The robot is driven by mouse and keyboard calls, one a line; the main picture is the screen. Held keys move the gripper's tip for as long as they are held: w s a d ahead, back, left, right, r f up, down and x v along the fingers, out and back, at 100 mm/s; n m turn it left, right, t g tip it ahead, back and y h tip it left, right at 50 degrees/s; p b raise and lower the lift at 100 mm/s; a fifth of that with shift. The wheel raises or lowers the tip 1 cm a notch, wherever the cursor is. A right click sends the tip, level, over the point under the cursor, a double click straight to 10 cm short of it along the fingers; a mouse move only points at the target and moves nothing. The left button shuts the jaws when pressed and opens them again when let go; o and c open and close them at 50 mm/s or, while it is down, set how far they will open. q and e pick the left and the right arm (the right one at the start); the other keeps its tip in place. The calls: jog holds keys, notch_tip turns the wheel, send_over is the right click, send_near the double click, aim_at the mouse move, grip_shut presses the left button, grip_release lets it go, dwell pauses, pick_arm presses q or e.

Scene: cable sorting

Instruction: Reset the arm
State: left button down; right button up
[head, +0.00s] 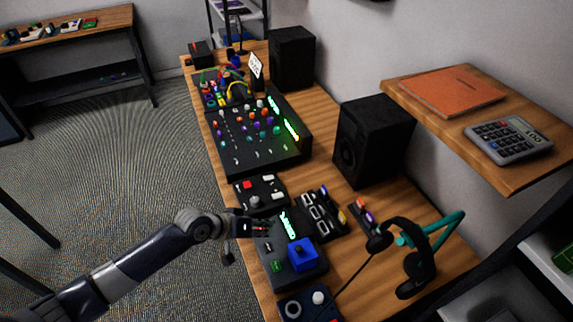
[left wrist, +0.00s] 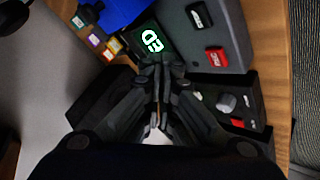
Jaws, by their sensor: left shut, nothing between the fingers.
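My left arm reaches in from the left in the head view. In the left wrist view my left gripper (left wrist: 157,62) is shut with nothing between the fingers. Its tips are just in front of the green display (left wrist: 152,40), and whether they touch the box cannot be told. The blue block (left wrist: 115,12) is partly cut off at the top. My right gripper is not in view.
A large mixer (head: 250,140) and two black speakers (head: 292,58) stand farther along the desk. A small box with a red button (head: 248,184) lies behind my gripper. Headphones (head: 415,262) are at the near right. A shelf with a calculator (head: 508,139) overhangs the right. Open floor lies left.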

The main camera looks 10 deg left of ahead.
pick_arm(q)
jog(key=shift+m+g, duration=0.5)
jog(key=shift+m, duration=0.3)
jog(key=s+d, duration=0.4)
jog(key=shift+s+f, duration=0.2)
jog(key=shift+s, duration=0.2)
jog(key=s+d+r+m, duration=0.1)
jog(key=s+d, duration=0.1)
jog(key=s, duration=0.5)
jog(key=s+a+r+g+y, duration=0.1)
jog(key=s+a+r+y, duration=0.15)
jog(key=s+a, duration=0.4)
jog(key=s+a+r+g+y, duration=0.1)
jog(key=s+a+y, duration=0.35)
jog(key=s, duration=0.25)
notch_tip(320, 180, down, 27)
jog(key=g+b, duration=0.1)
jog(key=b, duration=0.2)
jog(key=s+a+f+g+b, duration=0.1)
jog(key=s+a+f+b, duration=0.1)
jog(key=s+f, duration=1.6)
notch_tip(320, 180, down, 2)
jog(key=shift+a+f+g+h, duration=0.2)
jog(key=shift+a+g+h, duration=0.1)
jog(key=shift+a, duration=0.1)
jog(key=shift+s, duration=0.1)
